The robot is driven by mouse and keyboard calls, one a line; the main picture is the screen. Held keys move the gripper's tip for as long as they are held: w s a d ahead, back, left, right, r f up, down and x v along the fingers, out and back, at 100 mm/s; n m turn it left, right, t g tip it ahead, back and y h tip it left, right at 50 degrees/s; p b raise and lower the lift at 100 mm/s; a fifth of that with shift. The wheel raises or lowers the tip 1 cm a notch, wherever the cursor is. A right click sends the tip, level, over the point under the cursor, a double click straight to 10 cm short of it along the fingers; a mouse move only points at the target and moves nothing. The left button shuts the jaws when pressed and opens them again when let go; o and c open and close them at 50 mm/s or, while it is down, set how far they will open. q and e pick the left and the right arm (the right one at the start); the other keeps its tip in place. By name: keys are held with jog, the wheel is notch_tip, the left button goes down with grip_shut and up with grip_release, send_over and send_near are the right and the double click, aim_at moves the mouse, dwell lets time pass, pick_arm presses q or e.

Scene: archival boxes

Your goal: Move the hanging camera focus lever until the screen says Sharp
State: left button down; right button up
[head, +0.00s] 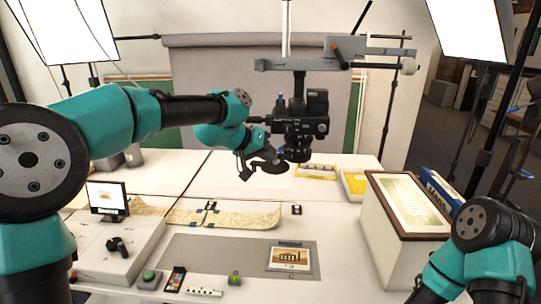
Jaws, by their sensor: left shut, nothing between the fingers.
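The black camera (306,126) hangs lens-down from a grey overhead arm above the white table. A small bar with a blue tip (256,119) sticks out to its left; it may be the focus lever, but it is too small to be sure. My left gripper (279,163) is shut and empty, just left of the camera's lower end and below that bar. Whether it touches the camera is unclear. The screen (107,198) stands at the left on a white block; its text is too small to read. My right arm shows at lower right, its gripper out of view.
A print (289,258) lies on a grey mat (215,258) below the camera. A long yellowed sheet (240,215) lies behind it. A box with a picture on top (408,204) stands at right. A controller, a green button and a colour card sit at front left.

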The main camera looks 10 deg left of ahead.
pick_arm(q)
jog(key=shift+w, duration=0.15)
jog(key=shift+w+a+r, duration=0.1)
jog(key=shift+r, duration=0.1)
jog(key=r, duration=0.1)
jog(key=a+r, duration=0.1)
jog(key=w+r, duration=0.1)
jog(key=shift+a+r, duration=0.1)
jog(key=shift+a, duration=0.25)
jog(key=w+a+v, duration=0.1)
jog(key=v, duration=0.8)
jog(key=shift+a, duration=0.2)
jog(key=shift+s, duration=0.1)
